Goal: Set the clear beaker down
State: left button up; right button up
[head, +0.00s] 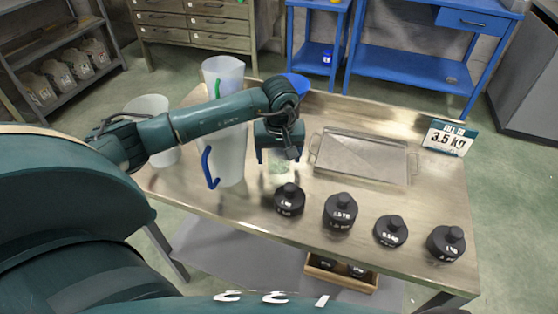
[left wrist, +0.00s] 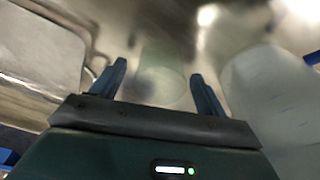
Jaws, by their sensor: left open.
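The clear beaker (head: 279,167) is faint and see-through, with a slight green tint, on the metal table just below my left gripper (head: 277,157). My left gripper points down and is open. In the left wrist view the beaker (left wrist: 161,86) shows as a pale round outline between and beyond the two spread fingers (left wrist: 157,85), with no finger seen pressing on it. Its upper part is hard to make out, and the gripper hides some of it in the head view. My right gripper is not in view.
A tall translucent pitcher with a blue handle (head: 211,168) stands close left of the gripper; more pitchers stand behind my arm. A metal tray (head: 360,155) lies to the right. Several black weights (head: 340,212) line the front edge.

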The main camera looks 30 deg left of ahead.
pick_arm(q)
jog(key=shift+c, duration=0.4)
jog(key=c, duration=1)
